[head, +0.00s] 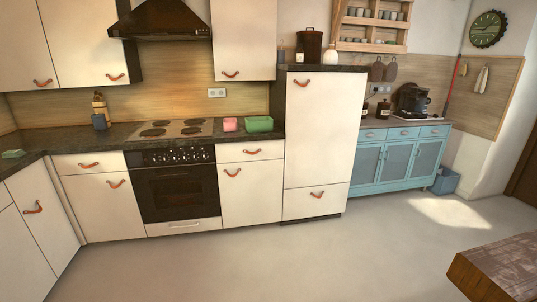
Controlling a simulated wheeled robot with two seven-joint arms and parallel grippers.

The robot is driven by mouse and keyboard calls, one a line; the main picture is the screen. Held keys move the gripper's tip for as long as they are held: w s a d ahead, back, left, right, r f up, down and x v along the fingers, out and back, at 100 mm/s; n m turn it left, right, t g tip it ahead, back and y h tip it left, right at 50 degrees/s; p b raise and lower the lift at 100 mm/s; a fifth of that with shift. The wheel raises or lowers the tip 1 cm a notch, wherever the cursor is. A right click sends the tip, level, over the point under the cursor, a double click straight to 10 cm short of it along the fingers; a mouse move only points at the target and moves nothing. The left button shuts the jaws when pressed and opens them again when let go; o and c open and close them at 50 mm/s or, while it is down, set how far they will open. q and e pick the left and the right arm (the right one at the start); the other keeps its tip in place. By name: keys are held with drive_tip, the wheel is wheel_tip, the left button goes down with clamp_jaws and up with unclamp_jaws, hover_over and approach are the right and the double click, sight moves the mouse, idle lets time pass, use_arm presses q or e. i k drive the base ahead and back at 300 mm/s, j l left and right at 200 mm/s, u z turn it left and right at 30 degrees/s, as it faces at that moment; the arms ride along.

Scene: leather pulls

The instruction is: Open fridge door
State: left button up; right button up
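The tall white cabinet unit (317,135) right of the counter looks like the fridge. Its large upper door is closed, with a red-brown leather pull (300,83) near its top left. Below it is a shorter closed front with its own leather pull (317,195). A dark top (325,68) covers the unit. Neither of my grippers shows in the head view.
Open grey floor (260,255) lies in front of the fridge. A wooden table corner (500,268) juts in at the lower right. A black oven (176,188) and white cabinets stand left of the fridge, a blue sideboard (398,160) right of it.

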sight(324, 110)
drive_tip(key=i+l+z, duration=0.2)
drive_tip(key=i, duration=0.5)
drive_tip(key=i+j+z, duration=0.25)
drive_tip(key=i, duration=0.4)
drive_tip(key=i+z, duration=0.2)
drive_tip(key=i, duration=0.5)
